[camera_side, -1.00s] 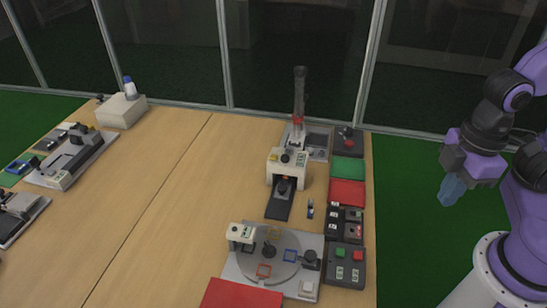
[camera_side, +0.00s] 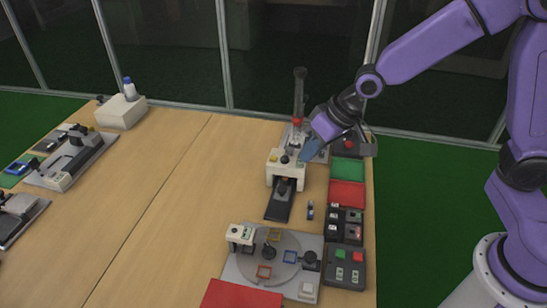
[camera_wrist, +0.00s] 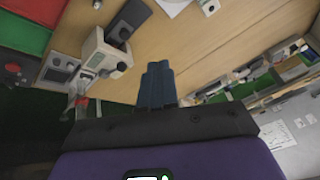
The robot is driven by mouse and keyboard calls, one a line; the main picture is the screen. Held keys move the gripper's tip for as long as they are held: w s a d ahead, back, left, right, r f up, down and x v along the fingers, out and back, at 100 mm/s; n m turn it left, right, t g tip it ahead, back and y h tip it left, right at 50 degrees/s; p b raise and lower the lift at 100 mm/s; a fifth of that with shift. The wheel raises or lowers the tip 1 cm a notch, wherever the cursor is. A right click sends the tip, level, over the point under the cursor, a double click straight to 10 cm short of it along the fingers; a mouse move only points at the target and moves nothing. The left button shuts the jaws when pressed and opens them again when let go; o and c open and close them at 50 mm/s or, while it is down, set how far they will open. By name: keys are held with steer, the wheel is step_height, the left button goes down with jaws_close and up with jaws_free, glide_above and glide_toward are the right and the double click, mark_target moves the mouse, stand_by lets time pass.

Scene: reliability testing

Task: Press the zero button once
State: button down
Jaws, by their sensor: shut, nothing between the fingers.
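The white bridge-shaped device (camera_side: 287,172) stands near the back right of the table. It has a yellow button, a dark knob (camera_side: 285,159) and a small greenish label or display on its top. I cannot tell which control is the zero button. In the wrist view the white device (camera_wrist: 98,52) is at the upper left, left of the fingers. My gripper (camera_side: 307,153) is shut and empty, its blue fingers over the device's back right corner in the side view. The fingers (camera_wrist: 157,84) point at the table in the wrist view. The gap to the device is unclear.
A tall post (camera_side: 299,95) stands behind the device. A red-button box (camera_side: 345,146), green tray (camera_side: 347,170), red tray (camera_side: 347,194) and button boxes (camera_side: 345,266) line the right edge. A turntable (camera_side: 268,256) is in front. The table's middle is clear.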

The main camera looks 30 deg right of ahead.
steer(key=w+f+m+t, duration=0.2)
steer(key=w+f+m, duration=0.15)
steer(key=w, duration=0.75)
steer(key=m+t, duration=0.2)
steer(key=m, duration=0.2)
glide_above(276, 158)
step_height(276, 158, down, 2)
steer(key=shift+f, duration=0.1)
steer(key=shift+f, duration=4.35)
steer(key=shift+f, duration=0.1)
steer(key=shift+f, duration=0.35)
